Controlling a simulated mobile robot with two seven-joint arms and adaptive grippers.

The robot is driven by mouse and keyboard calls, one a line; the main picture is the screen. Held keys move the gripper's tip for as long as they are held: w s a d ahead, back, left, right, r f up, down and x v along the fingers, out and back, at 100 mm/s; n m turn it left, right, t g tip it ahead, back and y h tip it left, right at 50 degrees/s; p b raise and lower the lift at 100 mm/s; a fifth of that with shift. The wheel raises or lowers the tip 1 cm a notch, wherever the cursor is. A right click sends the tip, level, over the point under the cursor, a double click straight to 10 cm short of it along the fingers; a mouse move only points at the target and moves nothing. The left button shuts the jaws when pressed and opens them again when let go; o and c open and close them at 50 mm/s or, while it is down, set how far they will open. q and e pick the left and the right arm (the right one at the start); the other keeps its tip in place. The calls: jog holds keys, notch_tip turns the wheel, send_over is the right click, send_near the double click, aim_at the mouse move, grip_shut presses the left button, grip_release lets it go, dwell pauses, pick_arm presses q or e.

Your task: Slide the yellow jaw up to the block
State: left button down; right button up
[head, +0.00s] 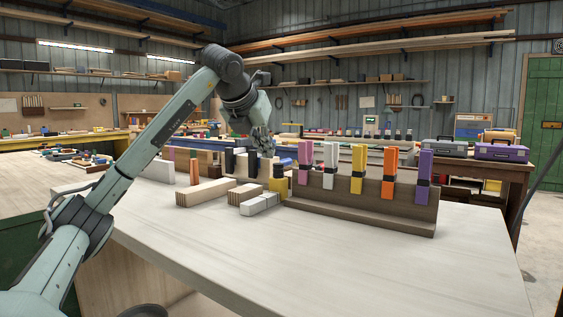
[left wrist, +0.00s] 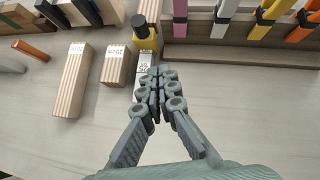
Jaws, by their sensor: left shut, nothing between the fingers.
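A yellow jaw (head: 279,184) with a dark band stands on the bench at the left end of the wooden rack. It also shows in the left wrist view (left wrist: 147,43), under a black round knob. A pale grey-white block (head: 256,206) lies in front of it. The jaw and block look close together, but I cannot tell whether they touch. My right gripper is not in view.
A wooden rack (head: 360,216) holds pink, white, yellow, orange and purple clamps on the right. Two laminated wood blocks, one long (head: 205,192) and one short (head: 244,194), lie to the left. The front of the bench (head: 300,265) is clear.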

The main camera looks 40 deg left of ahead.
pick_arm(q)
jog(key=a, duration=0.2)
jog(key=p, duration=0.1)
send_near(277, 172)
jog(key=shift+y, duration=0.3)
jog(key=x, duration=0.4)
jog(key=shift+w+d+f, duration=0.15)
jog(key=shift+d+f, duration=0.15)
jog(key=shift+f, duration=0.3)
jog(key=shift+w+a, duration=0.3)
jog(key=shift+w, duration=0.25)
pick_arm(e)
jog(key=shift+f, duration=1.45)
pick_arm(q)
jog(key=shift+s, duration=0.1)
